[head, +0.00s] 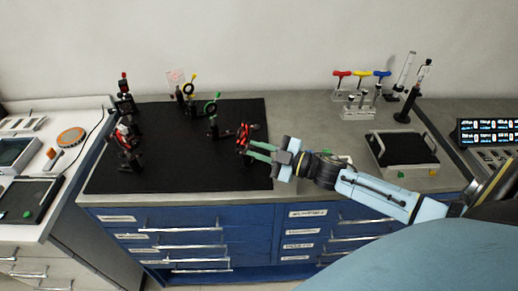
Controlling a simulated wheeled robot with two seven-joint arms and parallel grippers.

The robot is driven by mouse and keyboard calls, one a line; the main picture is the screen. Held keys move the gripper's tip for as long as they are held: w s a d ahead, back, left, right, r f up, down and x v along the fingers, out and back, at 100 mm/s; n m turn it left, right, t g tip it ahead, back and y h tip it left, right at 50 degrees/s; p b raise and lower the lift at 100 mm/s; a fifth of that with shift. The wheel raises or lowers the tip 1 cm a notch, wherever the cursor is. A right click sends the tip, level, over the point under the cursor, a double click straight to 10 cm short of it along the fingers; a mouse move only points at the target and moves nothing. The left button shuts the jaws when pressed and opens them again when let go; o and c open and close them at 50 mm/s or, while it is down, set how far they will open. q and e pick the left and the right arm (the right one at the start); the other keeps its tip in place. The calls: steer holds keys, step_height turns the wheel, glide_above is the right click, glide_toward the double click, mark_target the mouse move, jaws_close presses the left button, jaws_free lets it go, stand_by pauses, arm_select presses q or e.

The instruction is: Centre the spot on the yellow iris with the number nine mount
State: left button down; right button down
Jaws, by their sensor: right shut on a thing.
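The yellow iris (188,88), a dark ring with a yellow tip, stands at the back of the black breadboard (180,172). A green-tipped iris (211,106) stands in front of it to the right. A pale card (176,77) with a reddish mark is behind. My right gripper (251,148) reaches in from the right and is shut on part of a red-and-black mount (244,134) near the board's right edge; its fingers hide the exact part held. Other red-and-black mounts stand at the left (124,133) and back left (124,94). No mount number is legible. My left gripper is out of view.
A rack (357,113) with red, yellow and blue-handled drivers stands at the back right. A black-topped tray (403,149) and a dark post (407,106) are further right. The front middle of the breadboard is clear.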

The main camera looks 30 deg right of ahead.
steer(key=shift+n, duration=1.1)
steer(key=c, duration=1.4)
jaws_free()
steer(key=shift+o, duration=0.2)
steer(key=b+v, duration=0.1)
steer(key=v, duration=1.2)
steer(key=shift+s, duration=0.25)
